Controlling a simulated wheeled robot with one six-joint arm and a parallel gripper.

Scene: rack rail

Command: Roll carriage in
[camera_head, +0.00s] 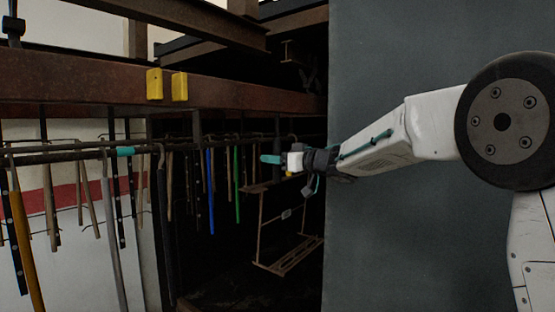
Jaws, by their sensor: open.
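A brown hanging frame (259,228) with a slatted base hangs in the dark bay at the centre; it looks like the carriage, though I cannot be sure. Its upper part lies just below and behind my gripper (272,160). My gripper is open, reaches in from the right and points left, with a teal tip showing. I cannot tell whether it touches the frame. A rusty rail beam (90,92) runs across above, with two yellow blocks (154,84) on its face. How the frame hangs from the rail is hidden in the dark.
A large grey panel (420,240) closes off the right.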

